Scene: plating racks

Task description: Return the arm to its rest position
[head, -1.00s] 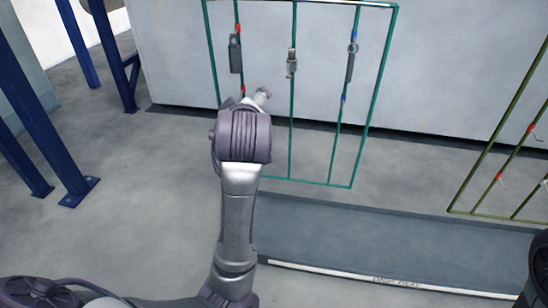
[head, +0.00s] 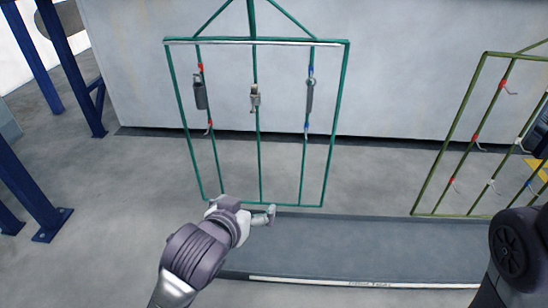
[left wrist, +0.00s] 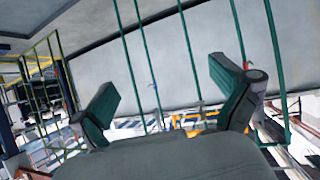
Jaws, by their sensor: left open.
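My left arm comes up from the bottom of the head view. Its gripper (head: 270,214) is small there, in front of the lower edge of the green rack (head: 334,130). In the left wrist view the left gripper (left wrist: 168,98) has its two fingers wide apart with nothing between them. Green rack bars show beyond the fingers. Three parts hang on the green rack: a dark grey cylinder (head: 200,94), a small metal fitting (head: 255,97) and a long grey part (head: 310,95). My right gripper is out of view; only a dark piece of my right arm shows.
An olive rack (head: 433,172) with red, white and blue marked hooks stands at the right. A dark part (head: 538,137) shows at its right edge. A long grey tray (head: 390,262) lies on the floor below the racks. Blue posts (head: 28,185) stand at the left.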

